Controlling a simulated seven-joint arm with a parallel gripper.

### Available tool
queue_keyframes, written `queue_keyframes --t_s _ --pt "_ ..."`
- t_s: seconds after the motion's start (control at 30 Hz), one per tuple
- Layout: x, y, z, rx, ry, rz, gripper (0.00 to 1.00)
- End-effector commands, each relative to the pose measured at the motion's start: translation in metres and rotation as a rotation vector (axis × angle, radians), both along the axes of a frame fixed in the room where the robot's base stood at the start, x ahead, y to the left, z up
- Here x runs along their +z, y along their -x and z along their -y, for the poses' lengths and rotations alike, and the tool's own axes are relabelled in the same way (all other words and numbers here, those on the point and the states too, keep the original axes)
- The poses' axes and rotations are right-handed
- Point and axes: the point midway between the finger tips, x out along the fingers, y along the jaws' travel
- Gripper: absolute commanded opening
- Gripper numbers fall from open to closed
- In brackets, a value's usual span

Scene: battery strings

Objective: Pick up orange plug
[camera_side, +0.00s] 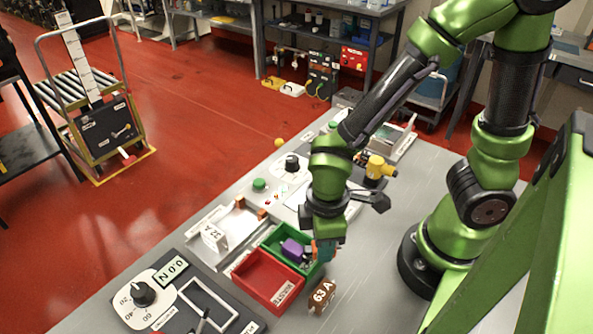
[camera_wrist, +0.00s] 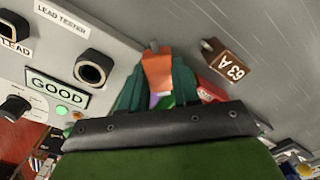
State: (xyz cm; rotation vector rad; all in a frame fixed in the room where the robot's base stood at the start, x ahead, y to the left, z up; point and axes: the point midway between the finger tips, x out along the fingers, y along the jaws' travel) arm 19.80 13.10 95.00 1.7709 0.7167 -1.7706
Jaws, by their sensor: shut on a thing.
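The orange plug (camera_side: 314,251) is between the fingers of my gripper (camera_side: 322,247), at the right end of the green bin (camera_side: 271,240) in the side view. My gripper points down and is shut on the plug. The side view does not show clearly whether the plug is clear of the bin. A purple block (camera_side: 292,249) lies in the green bin.
A red bin (camera_side: 258,282) with a label adjoins the green bin. A brown block marked 63 A (camera_side: 322,293) stands close by on the grey table. The lead tester (camera_wrist: 60,60) reads GOOD beside a lit green lamp. The table's right front is clear.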

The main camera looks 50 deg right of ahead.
Motion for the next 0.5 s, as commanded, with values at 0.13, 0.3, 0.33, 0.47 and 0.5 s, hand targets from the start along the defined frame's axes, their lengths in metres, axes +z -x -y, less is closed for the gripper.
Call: queue_keyframes --t_s 0.13,0.3,0.33,0.47,0.5 --pt "0.003 0.000 0.000 0.000 -0.001 0.001 0.00" --pt "0.023 -0.001 -0.001 0.000 -0.003 0.006 0.00" --pt "0.029 -0.001 -0.001 -0.001 -0.004 0.007 0.00" --pt "0.055 -0.001 -0.001 0.000 -0.006 0.009 0.00" --pt "0.063 -0.001 -0.001 -0.001 -0.004 0.007 0.00"
